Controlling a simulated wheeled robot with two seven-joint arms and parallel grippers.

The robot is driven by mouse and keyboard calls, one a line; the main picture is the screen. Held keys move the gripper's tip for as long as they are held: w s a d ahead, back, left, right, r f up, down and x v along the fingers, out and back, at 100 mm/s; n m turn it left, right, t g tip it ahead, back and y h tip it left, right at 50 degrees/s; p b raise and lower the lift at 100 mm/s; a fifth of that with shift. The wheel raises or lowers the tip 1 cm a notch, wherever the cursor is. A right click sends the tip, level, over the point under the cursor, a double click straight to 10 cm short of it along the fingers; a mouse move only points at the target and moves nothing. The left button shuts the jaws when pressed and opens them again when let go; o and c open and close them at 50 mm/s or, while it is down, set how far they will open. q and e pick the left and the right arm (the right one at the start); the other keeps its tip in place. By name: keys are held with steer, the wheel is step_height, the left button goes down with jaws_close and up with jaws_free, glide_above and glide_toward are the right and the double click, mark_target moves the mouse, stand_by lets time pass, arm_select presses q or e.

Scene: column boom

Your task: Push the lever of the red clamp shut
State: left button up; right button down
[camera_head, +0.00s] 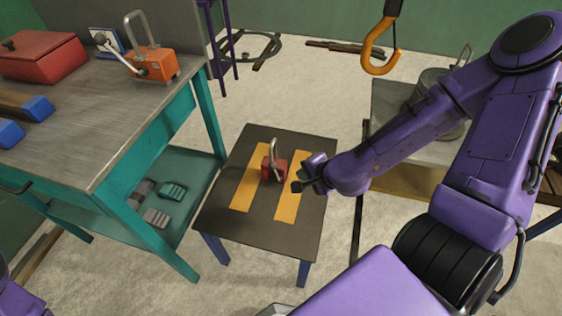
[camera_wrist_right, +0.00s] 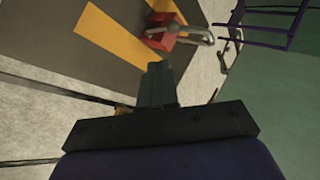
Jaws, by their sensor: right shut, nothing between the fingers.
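The red clamp (camera_head: 278,171) sits on a small dark table (camera_head: 235,225), between two yellow stripes. Its grey lever (camera_head: 273,147) stands up from the body in the head view. My right gripper (camera_head: 298,186) is shut and empty, just to the right of the clamp at the right stripe. In the right wrist view the shut fingers (camera_wrist_right: 156,72) point toward the clamp (camera_wrist_right: 158,41), with a gap showing between them. The lever (camera_wrist_right: 198,34) sticks out to the right there. My left gripper is out of view.
An orange hook (camera_head: 374,52) hangs at the top. A grey-topped table (camera_head: 390,100) with a metal pot stands behind my right arm. Floor is free behind the small table.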

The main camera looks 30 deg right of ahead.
steer(key=b+x, duration=0.5)
steer(key=b, duration=0.3)
glide_toward(275, 168)
steer(key=x, duration=0.6)
steer(key=shift+w+d+f, duration=0.1)
steer(key=shift+w+f, duration=0.1)
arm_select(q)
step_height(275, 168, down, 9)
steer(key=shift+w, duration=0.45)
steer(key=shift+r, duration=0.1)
